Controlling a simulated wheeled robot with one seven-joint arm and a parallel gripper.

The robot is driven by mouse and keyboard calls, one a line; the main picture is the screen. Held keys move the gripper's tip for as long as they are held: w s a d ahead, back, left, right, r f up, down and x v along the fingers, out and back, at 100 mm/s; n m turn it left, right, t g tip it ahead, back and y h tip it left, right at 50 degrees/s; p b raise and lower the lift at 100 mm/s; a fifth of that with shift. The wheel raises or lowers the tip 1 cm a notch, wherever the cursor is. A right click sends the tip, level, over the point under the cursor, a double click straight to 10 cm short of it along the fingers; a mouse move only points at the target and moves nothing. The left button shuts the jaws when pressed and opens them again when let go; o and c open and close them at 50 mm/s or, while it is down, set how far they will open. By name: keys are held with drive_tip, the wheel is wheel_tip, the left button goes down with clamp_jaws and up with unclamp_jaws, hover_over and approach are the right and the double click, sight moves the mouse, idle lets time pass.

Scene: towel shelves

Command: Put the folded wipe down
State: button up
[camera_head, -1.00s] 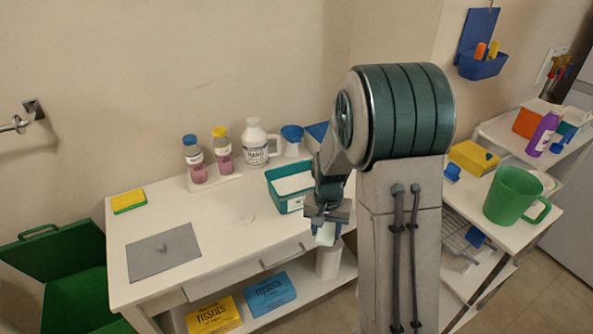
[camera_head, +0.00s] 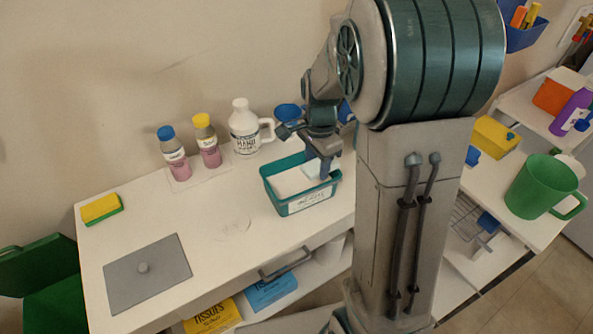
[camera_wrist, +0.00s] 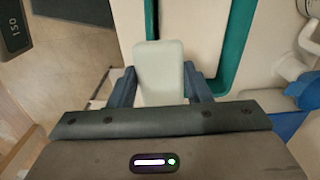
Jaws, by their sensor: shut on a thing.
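The folded wipe (camera_wrist: 160,72) is a small white pad. My gripper (camera_wrist: 160,88) is shut on it, with a blue-grey finger on each side in the wrist view. In the head view my gripper (camera_head: 326,170) is at the right end of a teal tub (camera_head: 305,201), and the wipe (camera_head: 313,168) shows pale beside the fingers. The tub has a white inside and a label on its front. In the wrist view the tub's teal rim (camera_wrist: 236,40) runs close by the wipe. I cannot tell whether the wipe touches the tub.
A white jug (camera_head: 244,128) and two pink bottles, one blue-capped (camera_head: 174,153) and one yellow-capped (camera_head: 207,142), stand behind the tub. A grey lid-like plate (camera_head: 147,274) and a yellow-green sponge (camera_head: 101,208) lie left. The tabletop between plate and tub is mostly clear.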

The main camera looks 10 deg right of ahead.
hover_over(297, 181)
wheel_tip(297, 181, down, 3)
drive_tip(key=shift+f+p, duration=0.2)
drive_tip(key=shift+p, duration=0.15)
wheel_tip(297, 181, down, 4)
drive_tip(key=shift+f, duration=0.15)
